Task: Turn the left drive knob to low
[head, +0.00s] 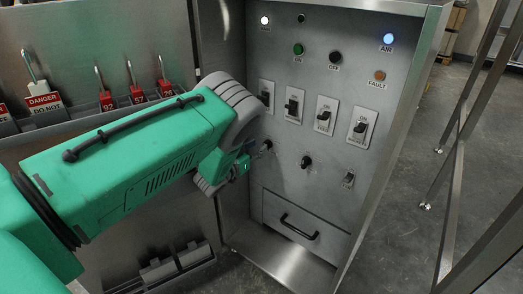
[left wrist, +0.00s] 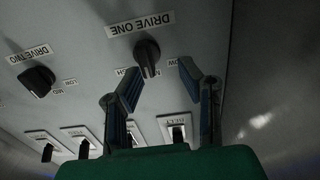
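The left drive knob (head: 267,145) is a small black knob on the grey control panel, beside my left gripper in the head view. In the left wrist view this black knob (left wrist: 147,55) sits by the upside-down label DRIVE ONE, with a LOW label to its right. Its grip runs roughly up and down in that picture. My left gripper (head: 248,160) is at the panel. In the left wrist view its two fingers (left wrist: 160,84) are spread apart with nothing between the tips, just below the knob; I cannot tell whether they touch it. My right gripper is not in view.
A second black knob (head: 306,161), labelled DRIVE TWO in the left wrist view (left wrist: 38,80), is nearby. Several toggle switches (head: 293,104) stand above the knobs. A drawer with a black handle (head: 299,228) lies below. Red lockout tags (head: 138,95) hang at left.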

